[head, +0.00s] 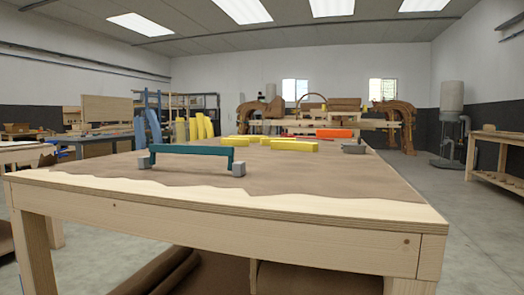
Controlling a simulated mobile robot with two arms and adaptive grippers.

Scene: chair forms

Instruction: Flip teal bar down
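The teal bar (192,155) stands near the front left of the wooden table (250,216) in the head view. It is a long, thin bar standing raised above the tabletop, running left to right. A grey block sits at each end, the left one (144,163) and the right one (238,169). Neither of my grippers shows in the head view.
A brown sheet (330,190) with a ragged front edge covers much of the tabletop. Several yellow blocks (294,145), an orange block (334,133) and a grey object (354,149) lie farther back. The front right of the tabletop is clear.

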